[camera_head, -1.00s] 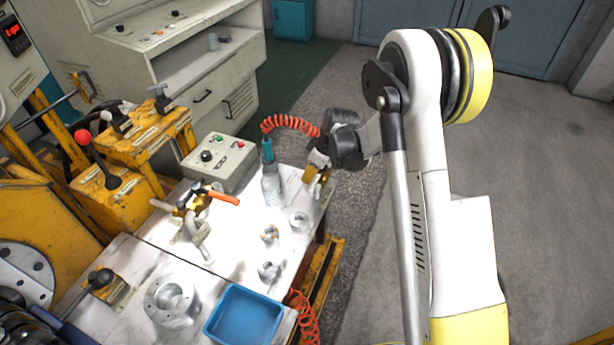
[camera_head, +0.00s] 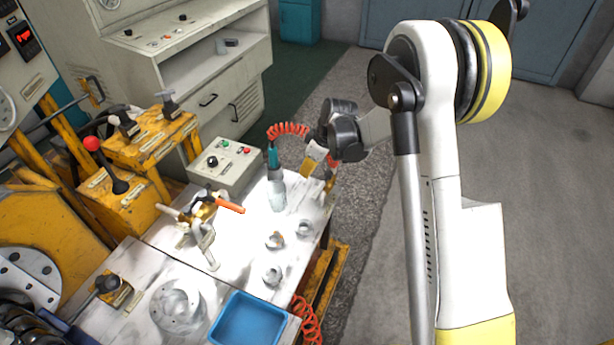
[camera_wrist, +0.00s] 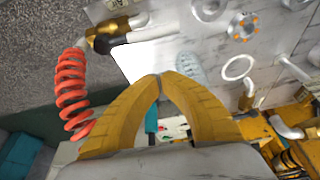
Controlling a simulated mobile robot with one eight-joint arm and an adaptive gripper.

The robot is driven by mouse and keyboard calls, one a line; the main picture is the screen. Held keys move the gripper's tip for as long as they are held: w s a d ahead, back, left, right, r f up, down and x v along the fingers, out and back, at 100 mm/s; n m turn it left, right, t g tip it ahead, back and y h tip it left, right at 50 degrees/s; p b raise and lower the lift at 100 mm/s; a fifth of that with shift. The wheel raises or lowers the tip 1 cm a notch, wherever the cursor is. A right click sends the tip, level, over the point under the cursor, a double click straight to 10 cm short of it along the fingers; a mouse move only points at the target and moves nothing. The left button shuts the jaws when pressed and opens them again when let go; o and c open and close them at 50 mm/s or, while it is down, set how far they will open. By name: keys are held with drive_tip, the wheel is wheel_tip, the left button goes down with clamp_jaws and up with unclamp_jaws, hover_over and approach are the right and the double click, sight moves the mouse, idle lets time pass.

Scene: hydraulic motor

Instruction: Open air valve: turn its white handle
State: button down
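The air valve (camera_wrist: 104,34) shows at the upper left of the wrist view as a brass body at the table edge. A dark part and a whitish stub (camera_wrist: 138,20) that looks like its handle sit beside it. A label reading "Air" is just above. My gripper (camera_wrist: 163,76) has yellow fingers whose tips meet, with nothing between them. In the wrist view the tips are below and right of the valve, apart from it. In the head view my gripper (camera_head: 306,174) is over the table's far right edge, and the valve is not clearly visible there.
A red coiled hose (camera_wrist: 71,92) runs to the valve. A teal-topped clear bottle (camera_head: 276,188) stands left of my gripper. A grey control box (camera_head: 228,165), an orange-handled brass fitting (camera_head: 203,212), several metal rings and a blue tray (camera_head: 247,320) occupy the table.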

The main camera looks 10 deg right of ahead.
drive_tip(key=shift+p+v, duration=0.75)
drive_tip(key=shift+v, duration=2)
drive_tip(key=s+r+m+t+h, duration=0.2)
drive_tip(key=s+r+m, duration=0.3)
drive_tip(key=s+r, duration=1)
drive_tip(key=s+d+r+m+t, duration=0.1)
drive_tip(key=s+m, duration=0.1)
drive_tip(key=s, duration=0.5)
drive_tip(key=s+r+m+t+h, duration=0.1)
drive_tip(key=s+m, duration=0.1)
drive_tip(key=s, duration=0.5)
drive_tip(key=shift+s+d+r+m+t, duration=0.25)
drive_tip(key=shift+d+r+m+t, duration=0.05)
drive_tip(key=shift+d+r+m, duration=0.1)
